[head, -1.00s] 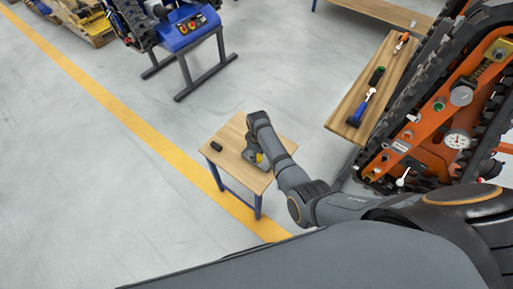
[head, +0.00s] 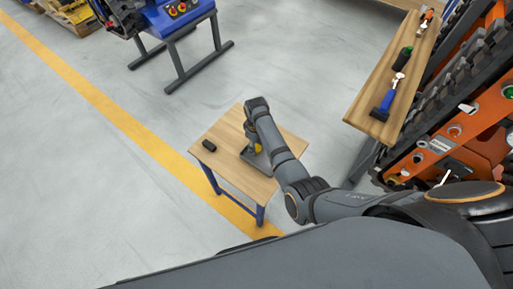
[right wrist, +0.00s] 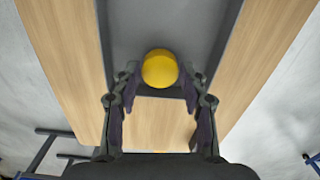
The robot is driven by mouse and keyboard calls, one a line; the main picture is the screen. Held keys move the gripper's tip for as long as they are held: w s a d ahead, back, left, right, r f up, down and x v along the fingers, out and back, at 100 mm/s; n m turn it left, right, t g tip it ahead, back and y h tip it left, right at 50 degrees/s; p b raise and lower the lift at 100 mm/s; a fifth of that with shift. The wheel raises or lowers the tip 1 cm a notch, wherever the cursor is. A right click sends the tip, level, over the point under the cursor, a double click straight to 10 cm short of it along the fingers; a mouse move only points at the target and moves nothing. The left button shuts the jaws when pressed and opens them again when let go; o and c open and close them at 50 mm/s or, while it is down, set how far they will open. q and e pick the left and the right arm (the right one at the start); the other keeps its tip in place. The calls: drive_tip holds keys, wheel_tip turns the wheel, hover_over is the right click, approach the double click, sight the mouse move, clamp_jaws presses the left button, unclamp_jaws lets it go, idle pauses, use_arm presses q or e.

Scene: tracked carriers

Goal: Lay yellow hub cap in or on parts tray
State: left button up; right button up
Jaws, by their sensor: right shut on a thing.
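The yellow hub cap (right wrist: 160,69) is between the fingertips of my right gripper (right wrist: 159,80) in the right wrist view, and the gripper is shut on it. Below it lies the grey parts tray (right wrist: 227,45), a shallow tray with a dark rim, on a small wooden table. In the head view the tray (head: 250,159) is partly hidden by my right arm, and only a speck of yellow shows at the gripper. I cannot tell whether the hub cap touches the tray. My left gripper is not in view.
The wooden table (head: 222,131) has blue legs. A small black object (head: 209,145) lies near its left corner. A wooden bench (head: 392,75) with tools stands at the right, beside an orange tracked machine (head: 480,125). Open floor lies left of the table.

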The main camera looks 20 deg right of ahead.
drive_tip(key=shift+w+f, duration=0.1)
drive_tip(key=shift+f, duration=0.4)
drive_tip(key=shift+r, duration=0.3)
drive_tip(key=shift+c, duration=0.6)
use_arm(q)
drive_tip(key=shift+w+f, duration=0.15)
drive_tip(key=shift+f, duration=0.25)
use_arm(e)
drive_tip(key=shift+f, duration=0.1)
drive_tip(key=o, duration=1.2)
drive_tip(key=shift+f, duration=0.1)
drive_tip(key=shift+o, duration=0.2)
drive_tip(key=shift+r+p, duration=0.45)
drive_tip(key=shift+p, duration=0.05)
use_arm(q)
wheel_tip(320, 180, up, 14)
drive_tip(key=p, duration=1.3)
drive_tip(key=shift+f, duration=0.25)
use_arm(e)
wheel_tip(320, 180, up, 11)
drive_tip(key=shift+r, duration=0.2)
